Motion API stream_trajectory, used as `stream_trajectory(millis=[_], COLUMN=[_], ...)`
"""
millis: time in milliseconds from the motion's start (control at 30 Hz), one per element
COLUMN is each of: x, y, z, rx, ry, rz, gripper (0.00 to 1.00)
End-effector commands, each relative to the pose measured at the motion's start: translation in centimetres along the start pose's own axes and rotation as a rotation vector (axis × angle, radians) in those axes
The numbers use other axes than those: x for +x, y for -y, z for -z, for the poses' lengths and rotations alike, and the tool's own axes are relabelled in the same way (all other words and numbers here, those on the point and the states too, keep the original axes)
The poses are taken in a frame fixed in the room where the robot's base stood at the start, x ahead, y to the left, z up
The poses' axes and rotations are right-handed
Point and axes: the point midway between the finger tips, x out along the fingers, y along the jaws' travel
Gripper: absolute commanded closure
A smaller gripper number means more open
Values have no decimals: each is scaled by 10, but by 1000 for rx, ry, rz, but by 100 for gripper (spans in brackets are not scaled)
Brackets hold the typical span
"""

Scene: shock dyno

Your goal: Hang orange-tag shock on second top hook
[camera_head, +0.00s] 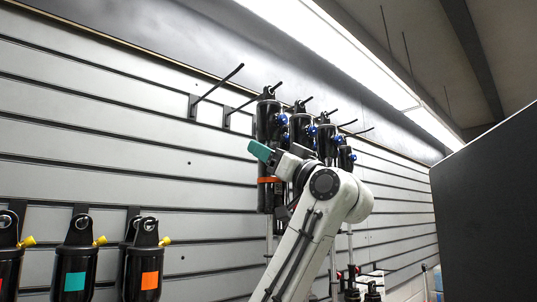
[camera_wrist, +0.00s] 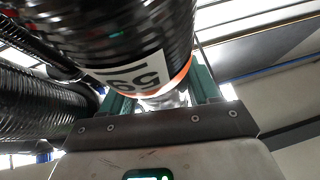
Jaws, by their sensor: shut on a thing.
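The orange-tag shock (camera_head: 265,125) is a black cylinder with an orange band, upright by the slatted wall. Its top eye overlaps the prong of the second top hook (camera_head: 241,105) from the left, and the prong's tip shows beyond it. I cannot tell for sure whether the hook bears its weight. My gripper (camera_head: 264,154), with teal fingers, is shut on the shock's body just above the band. In the wrist view the shock (camera_wrist: 120,35) fills the top, with a white number label and the orange edge between the fingers. My arm hides part of its lower body.
The first top hook (camera_head: 216,87) is empty. Several black shocks with blue knobs, such as this one (camera_head: 301,130), hang close on the right. Lower left, several shorter black shocks with coloured tags (camera_head: 76,268) hang on the wall. A dark panel (camera_head: 490,215) stands at right.

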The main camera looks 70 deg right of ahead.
Motion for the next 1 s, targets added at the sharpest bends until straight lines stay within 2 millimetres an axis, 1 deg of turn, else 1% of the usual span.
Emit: stream_trajectory(millis=[267, 300, 500, 600, 867, 967, 1000], x=[0, 0, 0, 0, -2, -10, -15], y=[1, 1, 0, 0, -1, -1, -1], z=[2, 2, 1, 0, -3, -3, -3], rx=[-2, -2, -1, -1, 0, -1, -2], ry=[-6, -6, -3, -2, 5, 2, 0], rz=[2, 2, 1, 1, -1, -1, -2], gripper=[100, 37, 18, 9, 9, 9, 9])
